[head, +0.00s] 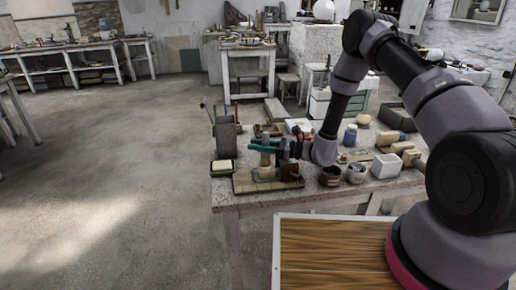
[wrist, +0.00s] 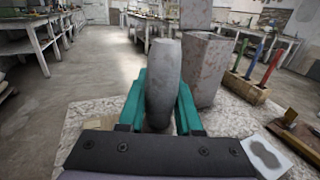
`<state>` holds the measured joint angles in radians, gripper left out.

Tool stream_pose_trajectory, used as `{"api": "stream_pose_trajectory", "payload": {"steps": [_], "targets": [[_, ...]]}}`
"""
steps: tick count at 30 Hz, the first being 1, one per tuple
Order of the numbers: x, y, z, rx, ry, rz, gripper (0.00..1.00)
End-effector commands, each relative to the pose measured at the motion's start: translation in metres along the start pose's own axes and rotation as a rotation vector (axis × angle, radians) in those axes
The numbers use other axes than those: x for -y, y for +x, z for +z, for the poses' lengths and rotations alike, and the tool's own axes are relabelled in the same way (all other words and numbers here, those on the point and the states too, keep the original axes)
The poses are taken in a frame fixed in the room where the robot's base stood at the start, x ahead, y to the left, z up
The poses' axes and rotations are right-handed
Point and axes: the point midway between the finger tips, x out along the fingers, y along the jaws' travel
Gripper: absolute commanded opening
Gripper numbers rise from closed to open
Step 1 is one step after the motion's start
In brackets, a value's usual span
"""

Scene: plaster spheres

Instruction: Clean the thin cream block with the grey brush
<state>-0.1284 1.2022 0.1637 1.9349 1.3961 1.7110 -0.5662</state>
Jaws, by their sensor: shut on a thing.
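My gripper (head: 266,146), with teal fingers, is shut on a grey, rounded upright piece, which I take to be the grey brush (wrist: 162,78). In the wrist view it stands between the two fingers, its lower end hidden by the gripper. In the head view the brush is small and partly covered by the fingers, above a tan slatted mat (head: 262,186). A thin cream block (head: 222,165) with a dark edge lies at the table's left edge, left of the mat and apart from my gripper. I cannot pick it out in the wrist view.
A tall grey block (head: 226,136) stands behind the cream block; it is close behind the brush in the wrist view (wrist: 205,72). A rack of coloured handles (wrist: 245,88) is to its right.

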Motion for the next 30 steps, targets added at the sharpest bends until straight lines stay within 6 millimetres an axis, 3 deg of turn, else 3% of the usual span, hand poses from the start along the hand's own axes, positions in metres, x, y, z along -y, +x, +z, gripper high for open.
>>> {"api": "stream_pose_trajectory", "payload": {"steps": [11, 22, 30], "targets": [[0.004, 0.002, 0.000, 0.000, 0.000, 0.000, 0.00], [-0.016, -0.006, 0.013, 0.000, 0.001, 0.000, 0.00], [-0.018, -0.007, 0.014, 0.000, 0.000, 0.000, 0.00]]}}
